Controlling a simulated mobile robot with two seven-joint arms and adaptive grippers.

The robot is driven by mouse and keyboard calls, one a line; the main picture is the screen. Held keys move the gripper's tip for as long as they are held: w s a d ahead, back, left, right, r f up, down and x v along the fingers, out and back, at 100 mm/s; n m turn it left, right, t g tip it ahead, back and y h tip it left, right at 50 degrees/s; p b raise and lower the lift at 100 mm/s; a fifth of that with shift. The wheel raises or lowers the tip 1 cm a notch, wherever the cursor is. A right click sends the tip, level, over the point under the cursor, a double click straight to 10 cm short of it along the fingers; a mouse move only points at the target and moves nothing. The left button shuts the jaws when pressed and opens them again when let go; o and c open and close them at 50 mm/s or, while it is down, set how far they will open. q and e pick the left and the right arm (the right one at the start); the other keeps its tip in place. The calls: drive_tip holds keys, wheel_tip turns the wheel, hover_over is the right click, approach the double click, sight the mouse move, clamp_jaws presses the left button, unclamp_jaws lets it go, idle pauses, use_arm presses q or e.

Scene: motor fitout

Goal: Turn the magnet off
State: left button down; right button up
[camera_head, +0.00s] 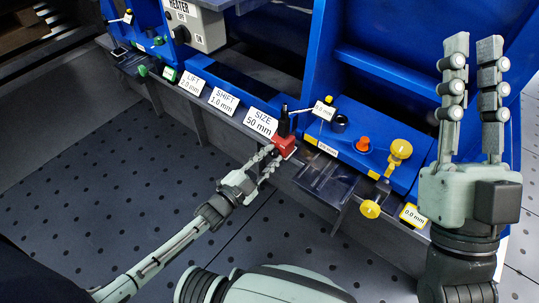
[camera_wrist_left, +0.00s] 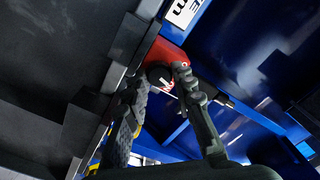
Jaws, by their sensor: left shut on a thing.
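A small red block (camera_head: 286,145) sits at the front edge of the blue fixture, just right of the "SIZE 50 mm" label. In the left wrist view the red block (camera_wrist_left: 168,52) shows partly hidden white lettering and a round black knob (camera_wrist_left: 158,75) on its face. My left gripper (camera_head: 267,157) reaches up to the block from the lower left. In the left wrist view its fingers (camera_wrist_left: 160,88) are closed around the knob; the exact contact is partly hidden. The knob's on or off position cannot be read. My right gripper (camera_head: 474,52) is raised at the right, fingers apart and empty.
Labels for lift, shift and size (camera_head: 262,121) line the front ledge. A black post (camera_head: 284,122) stands behind the red block. Yellow knobs (camera_head: 400,149) and an orange button (camera_head: 362,144) lie to the right. A white heater box (camera_head: 196,28) is at the back left.

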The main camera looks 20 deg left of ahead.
use_arm(q)
drive_tip(key=m, duration=0.2)
drive_tip(key=shift+m, duration=1.8)
drive_tip(key=c, duration=1.3)
unclamp_jaws()
drive_tip(key=shift+o, duration=0.2)
drive_tip(key=v, duration=1.2)
